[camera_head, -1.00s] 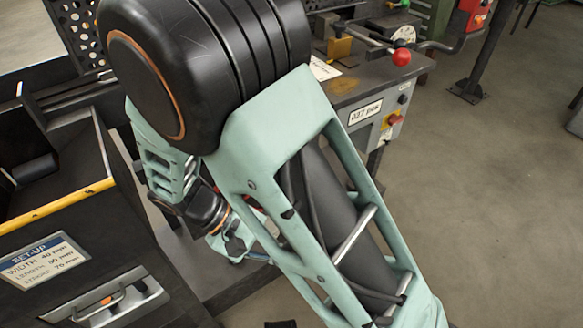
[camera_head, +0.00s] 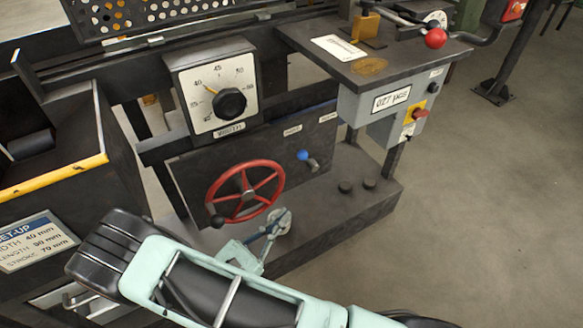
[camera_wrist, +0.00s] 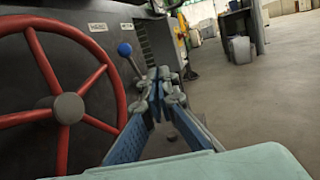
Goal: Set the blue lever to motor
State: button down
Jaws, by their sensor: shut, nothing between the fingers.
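The blue lever (camera_head: 303,155) is on the dark front panel, right of the red handwheel. Its ball leans up and left from the pivot, towards the left of two small labels (camera_head: 292,131); the lettering is too small to read surely. In the wrist view the blue ball (camera_wrist: 125,49) stands up and left of my fingertips, its rod running down right behind them. My gripper (camera_head: 284,218) is shut and empty, below the lever in the head view. In the wrist view my gripper (camera_wrist: 159,85) overlaps the rod's lower end; contact cannot be told.
The red handwheel (camera_head: 245,191) with a black knob is close on the left. A dial box (camera_head: 214,88) is above it. A grey control box (camera_head: 385,105) and a red-balled crank (camera_head: 435,38) are at upper right. Open floor lies to the right.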

jog(key=shift+w+a+f+n+t+y, duration=0.25)
jog(key=shift+a+n+t+y, duration=0.25)
jog(key=shift+a+n+t, duration=0.25)
jog(key=shift+w+a+f+n+t+y, duration=0.1)
jog(key=shift+w+a+n+t+y, duration=0.3)
jog(key=shift+n, duration=0.45)
jog(key=shift+w+a+f+n+t+y, duration=0.2)
jog(key=shift+a+n+t+y, duration=0.4)
jog(key=shift+n+t, duration=0.2)
jog(key=shift+d, duration=0.1)
jog(key=b, duration=0.2)
send_near(309, 161)
jog(key=w+r, duration=0.3)
jog(key=r, duration=0.2)
jog(key=shift+w+d, duration=0.15)
jog(key=shift+d, duration=0.05)
jog(key=shift+r+p, duration=0.3)
jog(key=shift+p, duration=0.1)
jog(key=shift+d+g, duration=0.15)
jog(key=shift+g, duration=0.1)
